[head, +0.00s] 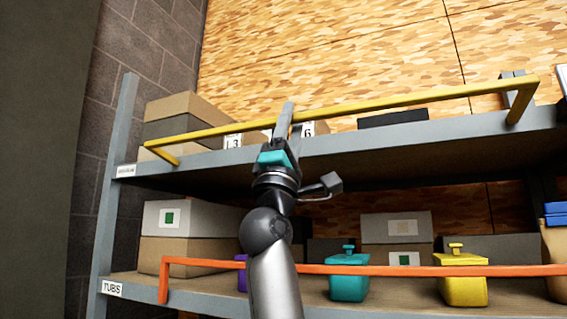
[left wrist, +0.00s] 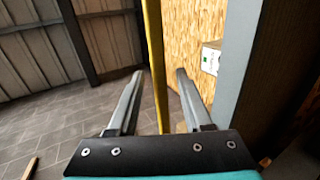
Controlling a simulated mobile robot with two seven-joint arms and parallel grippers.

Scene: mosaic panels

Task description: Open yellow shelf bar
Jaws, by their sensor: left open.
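The yellow shelf bar (head: 420,98) runs along the front of the upper shelf (head: 350,143), with a bent end at each side. My left gripper (head: 287,115) is raised at the bar, left of its middle. In the left wrist view the yellow bar (left wrist: 153,50) passes between the two open fingers of the left gripper (left wrist: 160,76), with a gap visible on each side. The gripper and forearm hide a short part of the bar and shelf edge. My right gripper is not in view.
An orange bar (head: 400,270) crosses the lower shelf (head: 210,291), in front of a teal tub (head: 349,287) and a yellow tub (head: 462,290). Boxes (head: 185,115) stand behind the yellow bar at left. A grey upright (head: 112,190) bounds the shelf at left.

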